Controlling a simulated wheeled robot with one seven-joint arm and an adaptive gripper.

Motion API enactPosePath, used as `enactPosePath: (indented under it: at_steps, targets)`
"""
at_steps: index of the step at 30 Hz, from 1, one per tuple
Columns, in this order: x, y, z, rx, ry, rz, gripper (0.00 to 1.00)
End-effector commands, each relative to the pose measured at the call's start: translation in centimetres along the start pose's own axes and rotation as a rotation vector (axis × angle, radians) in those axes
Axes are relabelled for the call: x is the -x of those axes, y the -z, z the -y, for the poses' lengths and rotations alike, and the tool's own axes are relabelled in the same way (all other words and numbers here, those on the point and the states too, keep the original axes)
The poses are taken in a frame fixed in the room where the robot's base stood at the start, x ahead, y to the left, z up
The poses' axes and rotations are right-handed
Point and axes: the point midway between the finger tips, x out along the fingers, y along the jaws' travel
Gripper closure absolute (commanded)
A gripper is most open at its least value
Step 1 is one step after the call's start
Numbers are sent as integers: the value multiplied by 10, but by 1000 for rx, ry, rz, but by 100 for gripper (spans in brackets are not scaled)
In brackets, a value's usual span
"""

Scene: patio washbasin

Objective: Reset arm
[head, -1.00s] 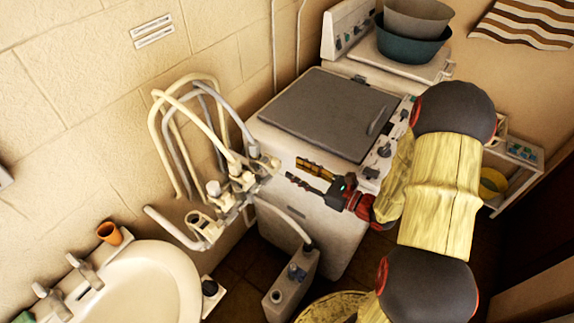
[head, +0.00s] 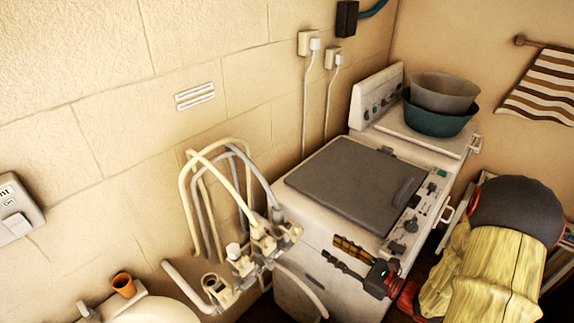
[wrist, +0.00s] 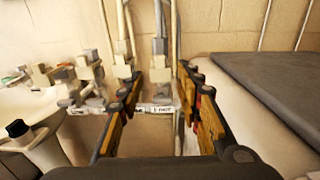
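My gripper (head: 331,247) is in front of the white washing machine's (head: 352,290) front side, just right of the taps (head: 262,240). Its two dark, gold-padded fingers are spread apart. In the wrist view, my gripper (wrist: 160,80) is open, with no object held between the fingers. Pipes, valves and a small white label reading "HOT" (wrist: 163,109) show beyond the gap. My yellow-sleeved arm reaches in from the lower right of the head view.
Cream hoses (head: 190,195) loop up from the taps by the wall. The white basin (head: 150,311) holds an orange cup (head: 124,285) on its rim. Stacked tubs (head: 440,120) stand on the appliance behind the machine's grey lid (head: 350,185). A striped towel (head: 540,85) hangs at right.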

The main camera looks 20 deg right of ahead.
Motion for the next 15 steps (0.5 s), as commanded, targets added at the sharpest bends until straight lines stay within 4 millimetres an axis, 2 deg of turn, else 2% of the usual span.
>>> enactPosePath:
  at_steps: [3,5,9,15]
  targets:
    - [0,6,-2,8,-6,-24,65]
    - [1,16,-14,14,-49,-58,65]
    - [12,40,-68,53,-247,-173,65]
    - [52,43,-140,354,-661,-377,65]
